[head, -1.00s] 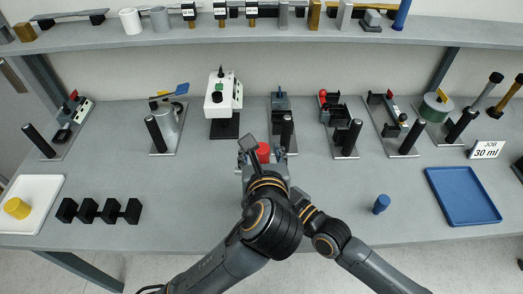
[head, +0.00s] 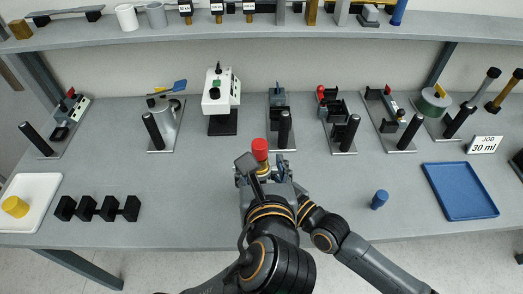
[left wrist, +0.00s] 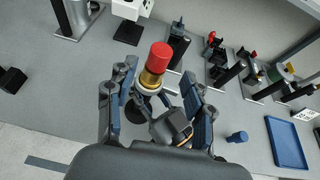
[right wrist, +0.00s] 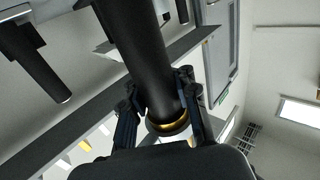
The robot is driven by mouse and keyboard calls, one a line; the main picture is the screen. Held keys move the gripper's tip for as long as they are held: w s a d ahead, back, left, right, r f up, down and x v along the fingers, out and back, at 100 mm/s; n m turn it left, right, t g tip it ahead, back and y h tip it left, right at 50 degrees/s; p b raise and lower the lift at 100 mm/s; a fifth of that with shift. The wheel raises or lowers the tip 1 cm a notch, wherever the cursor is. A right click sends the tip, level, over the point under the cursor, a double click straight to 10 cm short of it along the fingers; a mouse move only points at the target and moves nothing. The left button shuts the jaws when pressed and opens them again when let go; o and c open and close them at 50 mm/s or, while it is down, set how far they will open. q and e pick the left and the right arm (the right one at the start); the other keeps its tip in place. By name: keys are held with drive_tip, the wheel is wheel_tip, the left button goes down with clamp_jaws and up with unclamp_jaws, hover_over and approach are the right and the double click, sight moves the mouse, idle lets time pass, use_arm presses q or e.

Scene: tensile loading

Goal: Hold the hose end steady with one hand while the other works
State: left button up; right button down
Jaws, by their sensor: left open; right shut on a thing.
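A red cap on a brass fitting (left wrist: 155,68) stands between the fingers of my left gripper (left wrist: 160,78) in the left wrist view. That gripper is open, and I see no firm contact. In the head view the red cap (head: 260,148) rises just above my left gripper (head: 264,171). My right gripper (right wrist: 160,100) is shut on a thick black tube (right wrist: 143,55), which I take for the hose end; a brass ring shows at its lower end. In the head view the right gripper is mostly hidden behind the left one.
A blue tray (head: 460,191) and a blue cylinder (head: 379,199) lie at right. A white tray with a yellow piece (head: 15,207) and a black block rack (head: 62,208) are at left. Several fixtures with black posts line the back. The bench front is clear between.

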drive_tip(key=c, duration=0.9)
unclamp_jaws()
drive_tip(key=shift+c, duration=0.2)
